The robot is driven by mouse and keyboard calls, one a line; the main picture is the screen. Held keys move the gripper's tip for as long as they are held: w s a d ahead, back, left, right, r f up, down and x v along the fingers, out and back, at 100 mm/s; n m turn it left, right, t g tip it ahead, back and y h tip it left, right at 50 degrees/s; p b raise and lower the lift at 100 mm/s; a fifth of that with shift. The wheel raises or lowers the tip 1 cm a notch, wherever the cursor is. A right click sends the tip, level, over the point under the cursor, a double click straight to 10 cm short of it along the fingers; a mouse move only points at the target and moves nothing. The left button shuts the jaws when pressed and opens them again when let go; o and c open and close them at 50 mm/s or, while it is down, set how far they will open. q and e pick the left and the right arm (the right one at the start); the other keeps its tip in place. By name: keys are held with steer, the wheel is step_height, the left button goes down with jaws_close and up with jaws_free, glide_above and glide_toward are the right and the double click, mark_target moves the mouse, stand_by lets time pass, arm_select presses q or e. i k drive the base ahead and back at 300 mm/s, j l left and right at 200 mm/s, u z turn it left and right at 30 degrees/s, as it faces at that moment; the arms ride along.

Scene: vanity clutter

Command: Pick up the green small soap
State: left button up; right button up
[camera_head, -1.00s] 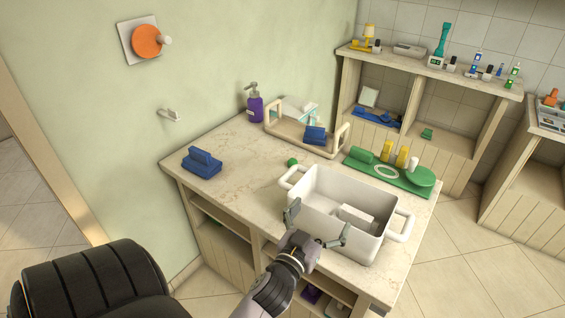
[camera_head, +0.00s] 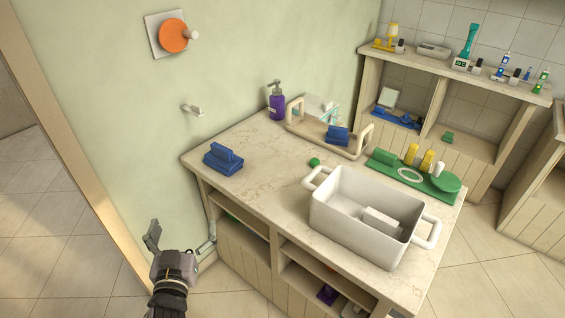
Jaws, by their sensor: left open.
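A small round green object (camera_head: 314,162), which looks like the green small soap, lies on the marble counter behind the white bin. My left gripper (camera_head: 181,241) is open and empty, in front of the counter's left end, well away from both green pieces. My right gripper is out of view.
The white two-handled bin (camera_head: 335,215) holds a white block. A blue brush-like block (camera_head: 223,158), purple pump bottle (camera_head: 276,102), beige caddy (camera_head: 345,150) and green tray (camera_head: 385,160) stand on the counter (camera_head: 265,185). The counter's left middle is clear.

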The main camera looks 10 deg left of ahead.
mark_target(313, 161)
steer(key=i+z, duration=0.4)
steer(key=i+j+z, duration=0.25)
steer(key=i+z, duration=0.15)
steer(key=i, duration=0.15)
